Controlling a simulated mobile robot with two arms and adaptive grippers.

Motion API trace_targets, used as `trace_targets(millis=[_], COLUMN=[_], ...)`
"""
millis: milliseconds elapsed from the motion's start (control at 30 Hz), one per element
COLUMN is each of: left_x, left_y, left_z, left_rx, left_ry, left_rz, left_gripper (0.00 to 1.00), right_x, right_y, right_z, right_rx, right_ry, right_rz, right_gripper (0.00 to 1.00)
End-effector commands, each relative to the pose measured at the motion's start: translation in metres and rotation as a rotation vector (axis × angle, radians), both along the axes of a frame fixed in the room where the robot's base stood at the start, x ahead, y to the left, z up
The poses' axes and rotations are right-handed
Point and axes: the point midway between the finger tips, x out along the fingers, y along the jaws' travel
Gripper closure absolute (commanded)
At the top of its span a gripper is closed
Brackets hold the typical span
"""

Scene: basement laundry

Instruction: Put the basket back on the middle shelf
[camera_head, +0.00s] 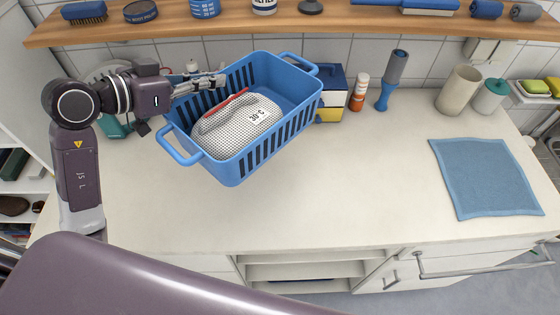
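The blue basket (284,125) with slotted sides and two loop handles is over the back left part of the counter. It sits at an angle, and I cannot tell whether its bottom touches the counter. A white mesh bag (235,122) marked 30 °C, with a red strip, lies in it. My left gripper (212,84) is at the basket's back left rim, its fingers looking closed on the rim. The fingertips are partly hard to make out. An open shelf space (315,270) shows under the counter. My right gripper is out of view.
A wooden wall shelf (320,22) with several items runs above the counter (330,195). A yellow-blue box (330,95), an orange bottle (358,92) and a blue-handled brush (392,80) stand behind the basket. A blue cloth (485,178) lies right. The counter's middle is clear.

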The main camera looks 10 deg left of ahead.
Motion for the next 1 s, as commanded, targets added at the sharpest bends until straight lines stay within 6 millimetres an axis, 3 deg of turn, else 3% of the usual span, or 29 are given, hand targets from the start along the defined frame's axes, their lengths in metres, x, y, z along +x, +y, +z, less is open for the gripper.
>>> trace_targets(millis=[133,267,600,1000], left_x=[0.0,-0.001,-0.001,0.0], left_y=[0.0,-0.001,0.0,0.0], left_z=[-0.008,-0.037,-0.125,-0.172], left_rx=[-0.004,-0.007,-0.006,-0.004], left_ry=[0.001,0.006,0.004,0.001], left_rz=[0.001,0.001,0.001,0.001], left_gripper=[1.0,1.0,1.0,1.0], right_x=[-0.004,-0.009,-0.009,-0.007], right_y=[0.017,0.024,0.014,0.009], right_z=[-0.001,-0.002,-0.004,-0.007], right_rx=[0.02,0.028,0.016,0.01], right_ry=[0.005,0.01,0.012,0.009], right_rz=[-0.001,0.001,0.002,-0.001], right_gripper=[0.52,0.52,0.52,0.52])
